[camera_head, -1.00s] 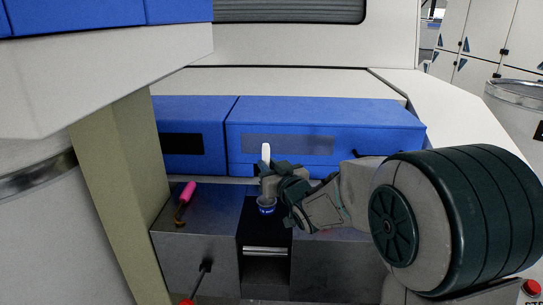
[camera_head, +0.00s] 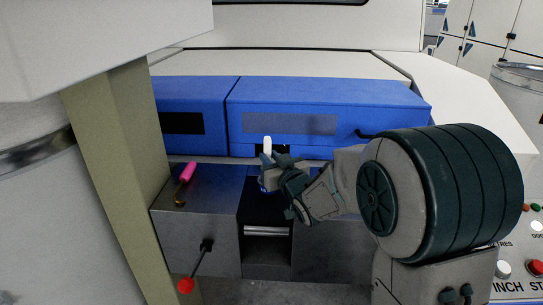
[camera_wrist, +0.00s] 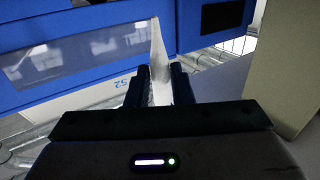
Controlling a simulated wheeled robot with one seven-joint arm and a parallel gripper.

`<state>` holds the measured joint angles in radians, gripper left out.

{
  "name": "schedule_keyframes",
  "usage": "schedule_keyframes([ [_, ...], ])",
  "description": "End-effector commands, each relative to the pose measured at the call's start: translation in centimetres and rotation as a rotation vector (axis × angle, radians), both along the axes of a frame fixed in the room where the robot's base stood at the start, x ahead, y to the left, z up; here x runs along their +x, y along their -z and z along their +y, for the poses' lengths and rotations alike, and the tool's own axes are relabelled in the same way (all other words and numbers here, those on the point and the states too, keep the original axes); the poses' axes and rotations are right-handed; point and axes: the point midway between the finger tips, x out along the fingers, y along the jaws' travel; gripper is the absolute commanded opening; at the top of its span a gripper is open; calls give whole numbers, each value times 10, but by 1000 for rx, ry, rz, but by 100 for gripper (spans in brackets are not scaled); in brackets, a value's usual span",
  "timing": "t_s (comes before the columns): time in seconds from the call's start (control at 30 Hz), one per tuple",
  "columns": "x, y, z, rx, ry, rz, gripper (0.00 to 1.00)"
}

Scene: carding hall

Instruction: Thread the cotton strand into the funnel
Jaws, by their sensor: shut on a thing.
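The cotton strand (camera_head: 267,146) is a white, upright piece rising from between my fingers. In the wrist view the strand (camera_wrist: 159,52) stands pale and tapered between the two dark fingers. My gripper (camera_head: 272,164) is shut on it, above the dark recess between the metal blocks. In the wrist view my gripper (camera_wrist: 158,85) fills the lower middle. The funnel (camera_head: 262,186) is a small blue-rimmed cup in the recess, mostly hidden by my gripper. The strand's lower end is hidden, so I cannot tell whether it is inside the funnel.
Blue covers (camera_head: 350,105) stand close behind my gripper. A pink-handled tool (camera_head: 188,171) lies on the left metal block (camera_head: 218,190). A red-knobbed lever (camera_head: 186,285) projects in front. A beige post (camera_head: 120,170) bounds the left; a button panel (camera_head: 525,250) is at the right.

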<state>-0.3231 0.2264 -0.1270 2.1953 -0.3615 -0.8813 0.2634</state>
Motion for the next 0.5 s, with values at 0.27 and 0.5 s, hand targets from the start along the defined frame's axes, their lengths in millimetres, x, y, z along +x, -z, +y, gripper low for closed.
schedule_keyframes([
  [0.27,0,22,0,0,1,-1,0],
  [0.5,0,37,-1,0,1,0,0],
])
